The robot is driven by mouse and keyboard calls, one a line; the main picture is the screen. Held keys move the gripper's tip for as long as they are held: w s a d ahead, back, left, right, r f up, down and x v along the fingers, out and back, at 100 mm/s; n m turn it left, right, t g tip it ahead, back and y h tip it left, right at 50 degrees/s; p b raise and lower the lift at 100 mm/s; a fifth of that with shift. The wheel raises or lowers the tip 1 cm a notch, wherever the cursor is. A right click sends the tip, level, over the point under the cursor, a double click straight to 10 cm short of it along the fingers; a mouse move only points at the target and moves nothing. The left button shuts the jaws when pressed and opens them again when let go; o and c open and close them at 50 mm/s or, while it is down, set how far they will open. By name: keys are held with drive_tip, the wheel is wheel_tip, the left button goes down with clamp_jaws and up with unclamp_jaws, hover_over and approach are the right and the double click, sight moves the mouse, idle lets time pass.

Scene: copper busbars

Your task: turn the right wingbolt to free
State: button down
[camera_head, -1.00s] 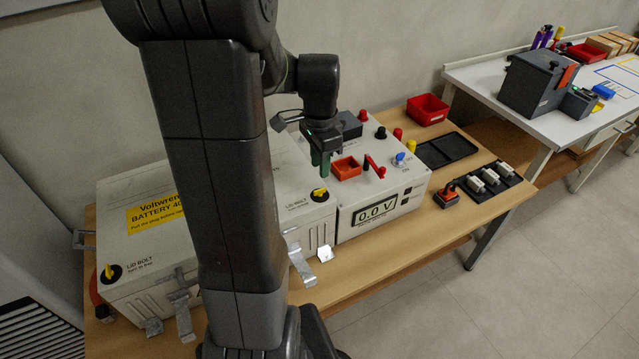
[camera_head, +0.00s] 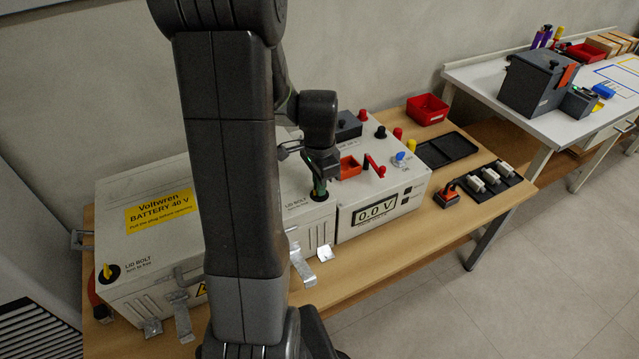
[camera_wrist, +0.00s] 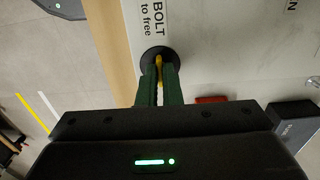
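The right wingbolt (camera_wrist: 158,64) is yellow and sits in a round black recess on the white battery lid, beside printed "BOLT to free" lettering. In the head view my gripper (camera_head: 319,190) points straight down at it and mostly hides it. In the wrist view my green gripper fingers (camera_wrist: 159,80) stand on both sides of the yellow wing, with hardly any gap, and look shut on it. The left wingbolt (camera_head: 107,272), also yellow, stands in its black recess at the lid's front left corner. The battery box (camera_head: 140,240) is partly hidden behind my arm.
A white meter box (camera_head: 408,205) reading 0.0 V adjoins the battery on the right, with an open red holder (camera_head: 349,168) and knobs on top. Metal latches (camera_head: 301,263) hang at the front. A black tray (camera_head: 447,150) and red bin (camera_head: 427,109) lie farther right.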

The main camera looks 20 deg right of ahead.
drive_tip(key=shift+n, duration=0.4)
drive_tip(key=n, duration=0.4)
drive_tip(key=shift+n, duration=0.3)
drive_tip(key=n, duration=0.9)
drive_tip(key=shift+n, duration=1.8)
drive_tip(key=c, duration=1.6)
unclamp_jaws()
drive_tip(key=shift+r, duration=0.1)
